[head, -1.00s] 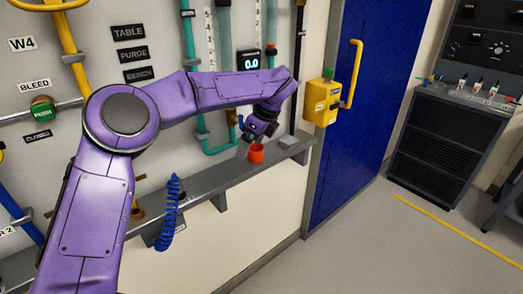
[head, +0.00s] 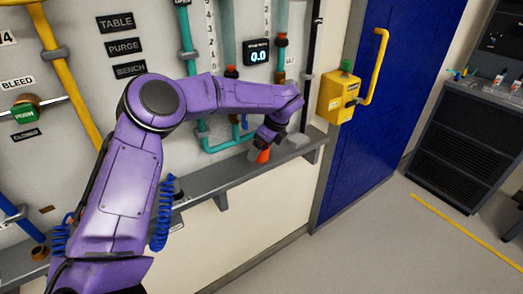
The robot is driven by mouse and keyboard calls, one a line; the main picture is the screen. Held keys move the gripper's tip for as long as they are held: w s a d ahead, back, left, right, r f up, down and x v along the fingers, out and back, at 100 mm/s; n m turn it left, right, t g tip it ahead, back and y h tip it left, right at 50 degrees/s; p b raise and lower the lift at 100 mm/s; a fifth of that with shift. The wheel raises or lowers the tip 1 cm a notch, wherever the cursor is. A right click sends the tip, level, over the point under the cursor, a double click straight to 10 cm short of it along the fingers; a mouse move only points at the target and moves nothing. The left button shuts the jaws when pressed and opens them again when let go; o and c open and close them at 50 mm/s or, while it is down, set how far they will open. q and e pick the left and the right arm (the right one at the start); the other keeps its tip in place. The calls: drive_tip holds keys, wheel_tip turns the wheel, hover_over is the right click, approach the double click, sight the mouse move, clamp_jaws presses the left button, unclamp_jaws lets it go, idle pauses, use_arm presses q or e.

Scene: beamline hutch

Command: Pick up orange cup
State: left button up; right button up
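The orange cup (head: 263,156) is small and stands at the grey wall shelf, below the teal pipe. My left arm reaches in from the left. Its gripper (head: 259,151) is down at the cup, and the wrist and fingers hide the cup's upper and left parts. The fingers are too small and dark to show whether they are closed on the cup or only beside it. I cannot tell whether the cup touches the shelf. My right gripper is out of view.
The grey shelf (head: 225,178) runs along the panel, with pipes and a digital display (head: 257,52) above it. A yellow box (head: 338,97) is beside the blue door (head: 375,130). A blue coiled hose (head: 161,215) hangs in front of the shelf.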

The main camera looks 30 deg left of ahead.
use_arm(q)
drive_tip(key=shift+w+a+f, duration=0.1)
drive_tip(key=shift+a+f, duration=0.15)
drive_tip(key=shift+f, duration=0.45)
drive_tip(key=shift+s+a, duration=0.1)
drive_tip(key=shift+s, duration=0.1)
drive_tip(key=c, duration=1)
drive_tip(key=shift+c, duration=0.2)
